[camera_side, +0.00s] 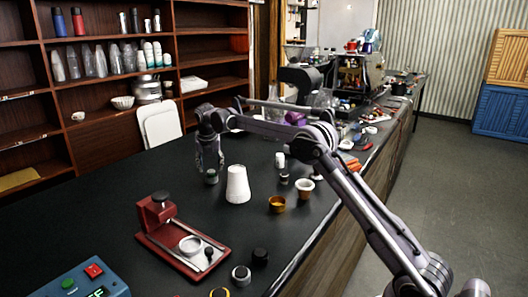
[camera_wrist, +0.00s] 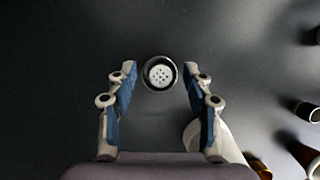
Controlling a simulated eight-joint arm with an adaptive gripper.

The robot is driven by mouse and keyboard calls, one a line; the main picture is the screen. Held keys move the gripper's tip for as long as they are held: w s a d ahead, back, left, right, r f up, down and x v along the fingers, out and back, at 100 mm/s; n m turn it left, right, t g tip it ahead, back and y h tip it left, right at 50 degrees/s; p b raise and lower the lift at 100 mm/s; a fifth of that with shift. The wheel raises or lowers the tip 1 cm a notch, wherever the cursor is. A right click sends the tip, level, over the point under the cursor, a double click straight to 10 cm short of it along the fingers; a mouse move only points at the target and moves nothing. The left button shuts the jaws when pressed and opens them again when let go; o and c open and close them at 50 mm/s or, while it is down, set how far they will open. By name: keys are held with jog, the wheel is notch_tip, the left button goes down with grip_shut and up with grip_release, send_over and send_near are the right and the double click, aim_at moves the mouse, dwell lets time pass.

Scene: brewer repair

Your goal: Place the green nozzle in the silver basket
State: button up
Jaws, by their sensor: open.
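A small dark, slightly greenish round piece, which looks like the green nozzle (camera_side: 211,177), stands on the black counter directly under my gripper (camera_side: 208,162). In the wrist view the nozzle (camera_wrist: 160,73) shows a pale perforated face inside a dark and silver ring. My gripper (camera_wrist: 157,86) is open and points down, with one blue-padded finger on each side of the nozzle and visible gaps to both. A silver-rimmed round cup (camera_side: 241,275) near the front of the counter may be the silver basket, but I cannot tell for certain.
A white cone (camera_side: 238,186) stands close to the right of my gripper. A gold cup (camera_side: 277,204), a brown-and-white cup (camera_side: 304,190) and small dark pieces stand farther right. A red stand (camera_side: 183,243) and a blue box (camera_side: 82,284) are in front. Counter left of the nozzle is clear.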

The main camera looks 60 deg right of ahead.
aim_at(211, 171)
jog(key=shift+r, duration=3.55)
jog(key=s+a+r+m+t+y, duration=0.1)
jog(key=s+a+r+m, duration=0.35)
jog(key=s+m, duration=0.3)
jog(key=s+a+r+m+t, duration=0.1)
jog(key=s+a+r+m, duration=0.2)
jog(key=s+a+m, duration=0.45)
jog(key=s+a+f+m, duration=0.2)
jog(key=s+f+m, duration=0.2)
jog(key=s, duration=0.4)
jog(key=s+a+f+m+t+y, duration=0.1)
jog(key=s+a+f+m, duration=0.1)
jog(key=s+f+m, duration=0.2)
jog(key=s+a+f+m+t+y, duration=0.1)
jog(key=s+f+m, duration=0.3)
jog(key=s, duration=0.7)
jog(key=shift+s+a+f, duration=0.35)
jog(key=shift+a+f, duration=0.05)
jog(key=shift+a, duration=0.3)
